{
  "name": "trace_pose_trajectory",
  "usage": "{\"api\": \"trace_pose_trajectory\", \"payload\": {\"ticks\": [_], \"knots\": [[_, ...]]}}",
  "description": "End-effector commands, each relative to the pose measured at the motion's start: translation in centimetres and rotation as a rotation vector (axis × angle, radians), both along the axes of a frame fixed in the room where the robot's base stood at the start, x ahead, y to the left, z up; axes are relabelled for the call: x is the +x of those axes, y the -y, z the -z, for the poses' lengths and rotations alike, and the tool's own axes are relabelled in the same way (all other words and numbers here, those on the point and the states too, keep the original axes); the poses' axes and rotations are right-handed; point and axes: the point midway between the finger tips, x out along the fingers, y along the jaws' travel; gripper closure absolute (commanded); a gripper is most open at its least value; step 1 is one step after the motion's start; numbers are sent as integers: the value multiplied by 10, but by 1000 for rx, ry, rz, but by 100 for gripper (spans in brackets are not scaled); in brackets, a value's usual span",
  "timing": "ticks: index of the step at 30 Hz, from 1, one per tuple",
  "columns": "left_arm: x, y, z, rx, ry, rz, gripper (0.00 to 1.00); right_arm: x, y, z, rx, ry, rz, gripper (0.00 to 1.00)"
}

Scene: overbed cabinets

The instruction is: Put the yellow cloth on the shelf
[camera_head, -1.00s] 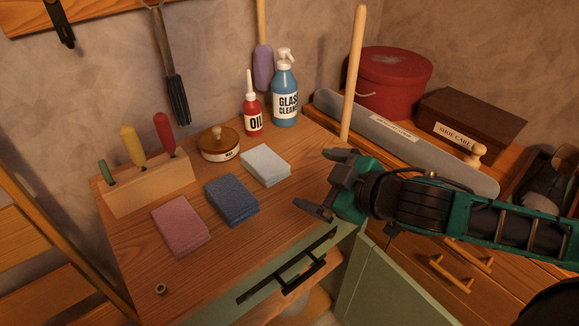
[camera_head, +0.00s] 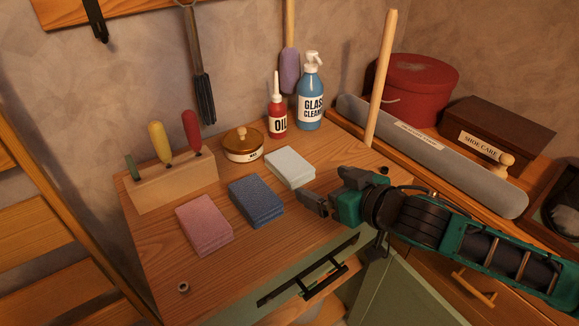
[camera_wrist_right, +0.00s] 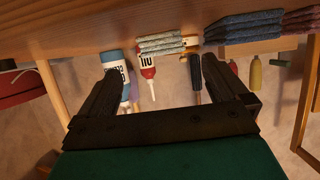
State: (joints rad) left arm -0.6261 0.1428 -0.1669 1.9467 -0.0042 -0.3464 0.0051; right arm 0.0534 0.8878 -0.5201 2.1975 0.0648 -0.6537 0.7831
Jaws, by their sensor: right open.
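I see no yellow cloth in either view. Three folded cloth stacks lie on the wooden top: a pink one (camera_head: 204,225), a blue one (camera_head: 256,201) and a pale whitish one (camera_head: 290,167). My right gripper (camera_head: 326,188) is open and empty, just right of the pale stack and apart from it. In the right wrist view, its open fingers (camera_wrist_right: 160,75) point toward the pale stack (camera_wrist_right: 160,45), with the blue stack (camera_wrist_right: 243,28) and pink stack (camera_wrist_right: 302,20) to the right. The shelf cannot be identified for certain. My left gripper is not in view.
Behind the cloths stand a round tin (camera_head: 243,144), a red oil bottle (camera_head: 278,118) and a blue glass cleaner bottle (camera_head: 310,98). A tool block (camera_head: 172,183) is at left. Below the front edge are a black handle (camera_head: 315,272) and an open green door (camera_head: 405,295). A small ring (camera_head: 183,287) lies front left.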

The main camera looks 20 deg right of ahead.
Motion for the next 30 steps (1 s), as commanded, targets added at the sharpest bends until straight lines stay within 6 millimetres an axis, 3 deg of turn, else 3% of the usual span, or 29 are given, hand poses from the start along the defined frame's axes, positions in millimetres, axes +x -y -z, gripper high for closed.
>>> {"api": "trace_pose_trajectory", "payload": {"ticks": [8, 18, 27, 30], "knots": [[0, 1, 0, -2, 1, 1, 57, 14, -6, 6, 0, 1, -2, 0], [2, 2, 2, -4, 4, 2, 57, 50, -20, 20, 0, 0, 0, 0], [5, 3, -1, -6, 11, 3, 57, 54, -22, 22, 0, -1, -2, 0], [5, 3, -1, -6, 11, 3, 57, 54, -22, 22, -2, 0, -2, 8]]}}
